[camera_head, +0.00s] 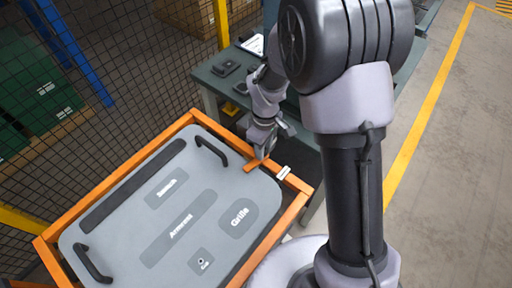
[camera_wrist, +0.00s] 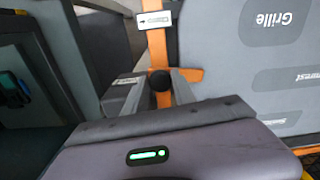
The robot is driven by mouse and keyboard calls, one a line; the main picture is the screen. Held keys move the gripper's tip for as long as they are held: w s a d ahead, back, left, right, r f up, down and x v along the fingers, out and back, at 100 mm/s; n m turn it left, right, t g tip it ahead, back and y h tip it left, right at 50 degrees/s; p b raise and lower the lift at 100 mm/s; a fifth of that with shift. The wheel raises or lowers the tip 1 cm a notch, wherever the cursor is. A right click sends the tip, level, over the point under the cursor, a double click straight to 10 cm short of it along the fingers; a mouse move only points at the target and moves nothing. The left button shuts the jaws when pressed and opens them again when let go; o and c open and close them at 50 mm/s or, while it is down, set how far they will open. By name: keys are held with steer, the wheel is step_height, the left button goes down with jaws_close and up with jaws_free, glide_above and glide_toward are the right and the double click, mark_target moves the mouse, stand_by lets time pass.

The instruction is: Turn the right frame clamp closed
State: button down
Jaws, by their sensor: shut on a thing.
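The right frame clamp (camera_head: 251,164) is a small orange bar at the upper right corner of the orange frame. In the wrist view the clamp (camera_wrist: 192,75) has a dark round knob (camera_wrist: 160,80) at its middle, and its orange end reaches sideways over the grey panel's edge. My gripper (camera_head: 263,150) is over the clamp, and in the wrist view its grey fingers (camera_wrist: 160,90) stand on both sides of the knob, shut on the clamp. The fingers hide part of the clamp. The grey door panel (camera_head: 150,215) lies in the orange frame (camera_head: 290,215).
A white label with an arrow (camera_wrist: 155,20) sits on the frame beside the clamp. The panel has two black handles (camera_head: 211,150). A dark green table (camera_head: 222,85) with small items stands behind. A wire mesh fence (camera_head: 130,60) is at left; open floor is at right.

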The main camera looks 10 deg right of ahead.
stand_by(0.3)
steer(key=c, duration=1)
jaws_free()
steer(key=shift+c, duration=0.2)
step_height(320, 180, up, 17)
steer(key=p, duration=0.4)
steer(key=shift+r+p, duration=0.2)
steer(key=shift+p, duration=0.2)
